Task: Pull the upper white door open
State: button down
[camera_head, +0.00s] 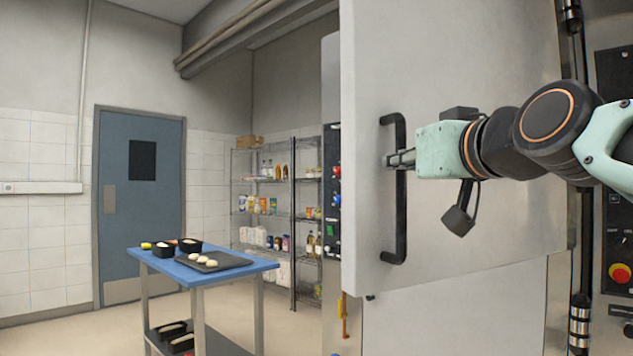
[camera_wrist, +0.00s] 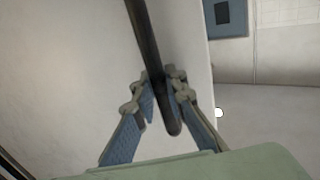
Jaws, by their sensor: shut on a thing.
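The upper white door (camera_head: 470,60) fills the upper right of the head view, hinged on its right side. Its slanting bottom edge and its free left edge stand out from the oven front, so it looks partly open. A black vertical bar handle (camera_head: 400,232) is fixed near the free edge. My gripper (camera_head: 392,159) reaches in from the right and is shut on the handle's middle. In the wrist view, the fingers (camera_wrist: 160,95) close around the dark handle (camera_wrist: 143,35), with the pale door face (camera_wrist: 70,70) behind. The finger contact is partly hidden.
A blue-topped table (camera_head: 262,264) with a tray of dough and black tins stands at lower left. Behind it are stocked wire shelves (camera_head: 270,215) and a closed blue door (camera_head: 140,230). A control panel with a red button (camera_head: 620,272) is at far right. Floor shows left of the table.

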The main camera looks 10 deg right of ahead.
jog(key=s+d+n+y+p, duration=0.1)
jog(key=s+d, duration=0.5)
jog(key=s, duration=0.6)
jog(key=s+d+n+y+p, duration=0.1)
jog(key=s+d+y+p, duration=0.1)
jog(key=s+d, duration=0.5)
jog(key=s+y, duration=0.1)
jog(key=s, duration=0.5)
jog(key=shift+d+r+n+g, duration=0.2)
jog(key=shift+n+g, duration=0.1)
jog(key=shift+n, duration=0.1)
jog(key=c, duration=1.9)
grip_release()
jog(key=shift+f, duration=0.15)
jog(key=shift+c, duration=0.2)
jog(key=shift+a, duration=0.1)
jog(key=v, duration=1.2)
